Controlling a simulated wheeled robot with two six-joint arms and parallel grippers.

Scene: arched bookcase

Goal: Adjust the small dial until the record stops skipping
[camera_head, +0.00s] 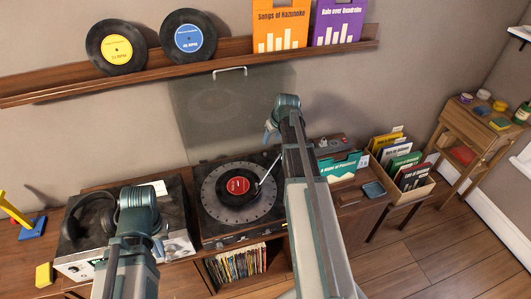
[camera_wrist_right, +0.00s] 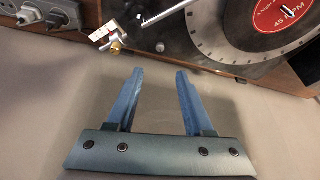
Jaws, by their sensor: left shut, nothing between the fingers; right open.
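The turntable (camera_head: 212,215) stands on the cabinet with a black record (camera_head: 238,200) with a red label on its platter. The silver tonearm (camera_head: 267,168) reaches over the record. In the right wrist view, a small brass dial (camera_wrist_right: 115,47) sits by the tonearm's base (camera_wrist_right: 140,25), beyond the fingertips. My right gripper (camera_head: 269,131) is above the turntable's back right; its blue fingers (camera_wrist_right: 155,75) are open and empty, apart from the dial. My left gripper (camera_head: 158,248) is shut and empty at the lower left, over the audio equipment. Its fingertips are small in view.
A clear lid (camera_head: 235,115) stands raised behind the turntable. Headphones (camera_head: 90,215) lie to its left. A teal record sleeve (camera_head: 343,167) and a crate of records (camera_head: 410,188) are to the right. A shelf (camera_head: 140,75) with records runs above.

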